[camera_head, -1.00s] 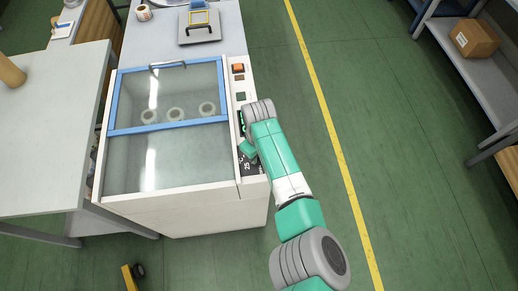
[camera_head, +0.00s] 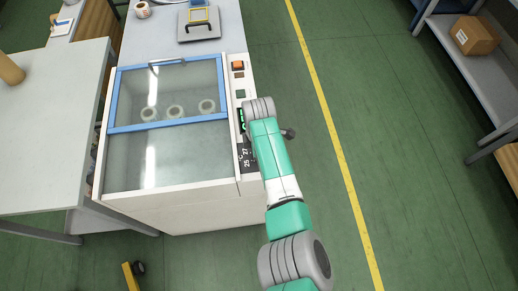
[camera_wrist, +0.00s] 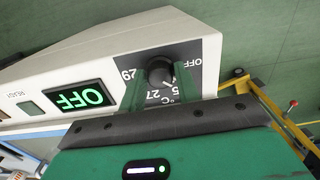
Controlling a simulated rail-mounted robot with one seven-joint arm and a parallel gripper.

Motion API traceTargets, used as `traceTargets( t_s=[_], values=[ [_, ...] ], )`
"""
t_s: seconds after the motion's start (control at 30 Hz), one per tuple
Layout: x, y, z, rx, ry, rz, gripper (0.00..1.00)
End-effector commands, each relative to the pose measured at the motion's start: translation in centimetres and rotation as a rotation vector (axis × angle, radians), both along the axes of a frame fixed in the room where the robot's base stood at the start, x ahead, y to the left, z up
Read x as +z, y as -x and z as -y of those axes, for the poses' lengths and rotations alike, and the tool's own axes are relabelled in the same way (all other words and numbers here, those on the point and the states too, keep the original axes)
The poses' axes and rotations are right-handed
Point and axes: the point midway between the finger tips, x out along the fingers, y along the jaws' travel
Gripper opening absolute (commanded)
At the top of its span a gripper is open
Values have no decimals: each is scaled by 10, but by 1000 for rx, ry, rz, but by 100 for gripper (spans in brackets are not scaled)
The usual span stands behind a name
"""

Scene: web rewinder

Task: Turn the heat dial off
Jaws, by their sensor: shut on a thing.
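The heat dial (camera_wrist: 160,70) is a black knob on a dark plate at the end of the white control panel (camera_wrist: 110,50) in the wrist view. The plate (camera_head: 247,160) also shows in the head view, with 25 and 27 readable. My gripper (camera_wrist: 161,76) is shut on the knob, one green finger on each side. The plate bears OFF and several temperature numbers around the knob. The knob's exact pointer setting is hard to tell. The display (camera_wrist: 79,98) beside the dial shows OFF in green. In the head view my arm hides the knob and fingers.
The machine's glass lid (camera_head: 170,95) with a blue frame is closed left of the panel. An orange switch (camera_head: 238,66) sits farther up the panel. Open green floor with a yellow line (camera_head: 335,150) lies to the right. A shelf (camera_head: 470,75) holds a cardboard box (camera_head: 475,36).

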Motion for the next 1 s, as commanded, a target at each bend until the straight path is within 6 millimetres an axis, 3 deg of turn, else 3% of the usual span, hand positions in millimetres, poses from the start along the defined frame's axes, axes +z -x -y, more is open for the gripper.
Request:
traceTargets(
  t_s=[0.6,1.0],
  values=[
    [1,0,-1,549,-1,0,9],
    [2,0,-1,742,0,1,9]
  ],
)
